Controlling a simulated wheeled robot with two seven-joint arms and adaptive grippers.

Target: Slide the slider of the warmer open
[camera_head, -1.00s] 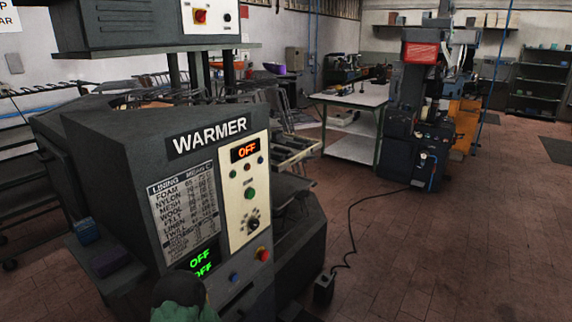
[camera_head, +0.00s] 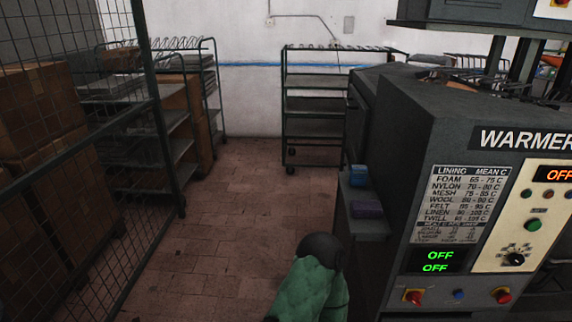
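The warmer (camera_head: 402,135) is a dark grey machine at the right, cut off by the right edge. Its front carries a label, a lining temperature chart (camera_head: 463,203) and a cream control panel (camera_head: 525,215) with an OFF display. A green OFF display (camera_head: 437,261) sits below the chart, above red knobs and a blue button. I cannot make out a slider on the visible faces. A side shelf (camera_head: 365,228) on the warmer's left holds a blue block (camera_head: 358,176) and a purple block (camera_head: 366,208). Neither of my grippers is in view.
A green quilted shape with a dark round top (camera_head: 312,280) is at the bottom centre; I cannot tell what it is. A mesh cage (camera_head: 150,95) with boxes stands left. A wheeled rack (camera_head: 315,105) stands behind. The tiled floor (camera_head: 235,210) between is clear.

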